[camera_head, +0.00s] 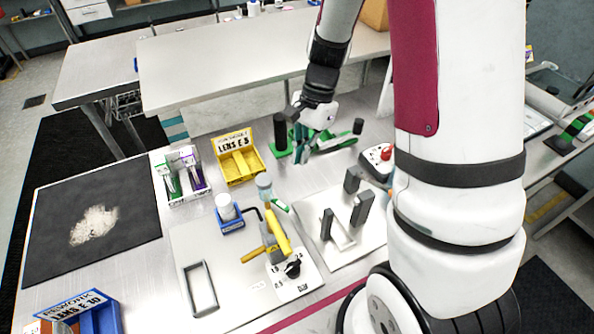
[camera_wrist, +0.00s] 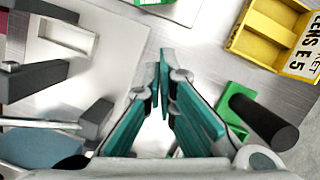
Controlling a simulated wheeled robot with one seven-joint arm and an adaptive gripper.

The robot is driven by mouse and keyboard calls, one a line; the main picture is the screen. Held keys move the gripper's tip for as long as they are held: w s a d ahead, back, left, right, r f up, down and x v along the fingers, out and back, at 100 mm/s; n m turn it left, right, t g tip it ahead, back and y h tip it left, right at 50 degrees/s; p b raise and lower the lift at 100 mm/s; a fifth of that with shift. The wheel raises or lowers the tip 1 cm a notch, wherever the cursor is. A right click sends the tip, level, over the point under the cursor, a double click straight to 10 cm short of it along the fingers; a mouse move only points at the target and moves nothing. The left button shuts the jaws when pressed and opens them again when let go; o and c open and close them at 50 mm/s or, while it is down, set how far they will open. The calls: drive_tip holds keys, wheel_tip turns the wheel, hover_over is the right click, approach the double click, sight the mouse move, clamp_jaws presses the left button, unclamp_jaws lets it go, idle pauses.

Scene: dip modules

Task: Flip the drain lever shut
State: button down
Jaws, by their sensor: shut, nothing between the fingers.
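No part is clearly labelled as the drain lever. In the head view, a yellow handle (camera_head: 253,255) joins a tilted yellow body (camera_head: 278,230) at the middle of the bench. A green bar (camera_head: 335,143) with a black end knob (camera_head: 358,126) lies to the right of my gripper (camera_head: 301,157). My gripper points down over the back of the bench, left of that bar. In the wrist view its teal fingers (camera_wrist: 161,58) meet at the tips and hold nothing. A dark cylinder (camera_wrist: 265,122) on a green base (camera_wrist: 232,106) stands right of the fingers.
A yellow bin (camera_head: 240,170) stands left of my gripper. A tube rack (camera_head: 180,178), a blue holder (camera_head: 229,221) and a plate with dark upright blocks (camera_head: 343,245) crowd the bench. A black mat (camera_head: 50,250) lies at the left. My arm hides the right side.

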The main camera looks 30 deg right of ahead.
drive_tip(key=shift+v, duration=1.5)
